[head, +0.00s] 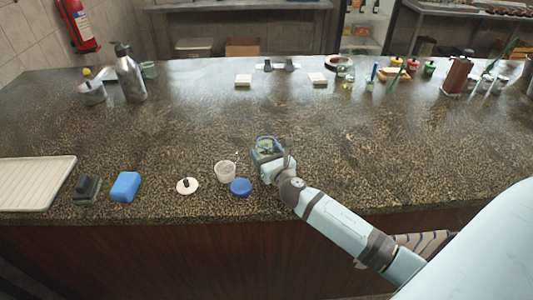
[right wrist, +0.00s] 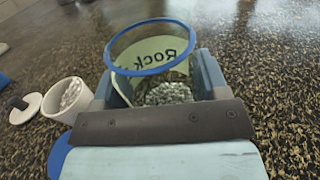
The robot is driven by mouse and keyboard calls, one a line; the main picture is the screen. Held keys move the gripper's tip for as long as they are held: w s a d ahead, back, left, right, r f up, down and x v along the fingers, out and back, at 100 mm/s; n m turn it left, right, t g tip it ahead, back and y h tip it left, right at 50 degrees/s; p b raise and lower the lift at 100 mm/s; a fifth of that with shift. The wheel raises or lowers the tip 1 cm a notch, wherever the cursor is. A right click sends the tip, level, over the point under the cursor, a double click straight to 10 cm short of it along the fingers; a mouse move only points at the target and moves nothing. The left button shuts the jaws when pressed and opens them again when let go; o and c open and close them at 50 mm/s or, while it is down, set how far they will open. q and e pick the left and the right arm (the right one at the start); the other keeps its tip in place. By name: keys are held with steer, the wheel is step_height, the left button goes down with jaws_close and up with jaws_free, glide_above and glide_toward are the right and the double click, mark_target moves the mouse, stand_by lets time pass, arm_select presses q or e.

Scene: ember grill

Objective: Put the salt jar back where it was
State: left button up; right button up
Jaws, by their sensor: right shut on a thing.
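The salt jar (head: 266,143) is clear, with a blue rim and no lid on it. In the right wrist view the jar (right wrist: 150,70) shows a pale label reading "Rock" and whitish crystals (right wrist: 168,93) inside. My right gripper (head: 271,156) is shut on the jar, a finger on each side. I cannot tell whether the jar's base touches the counter. A blue lid (head: 240,187) lies just left of the gripper near the front edge. My left gripper is not in view.
A white cup (head: 225,172) with pale grains inside stands left of the jar. A white lid with a black knob (head: 187,186), a blue block (head: 125,186) and a tray (head: 36,183) lie further left. The mid counter (head: 190,125) is clear; bottles and small jars stand behind.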

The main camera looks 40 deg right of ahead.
steer(key=shift+f, duration=0.1)
steer(key=o, duration=1)
steer(key=shift+o, duration=0.2)
steer(key=shift+r, duration=0.2)
steer(key=shift+s+a+f, duration=0.1)
steer(key=shift+s+f, duration=0.05)
steer(key=shift+s, duration=0.2)
steer(key=s, duration=0.3)
steer(key=s+a+b, duration=0.1)
steer(key=s, duration=0.7)
steer(key=shift+s+a, duration=0.1)
steer(key=shift+a, duration=0.25)
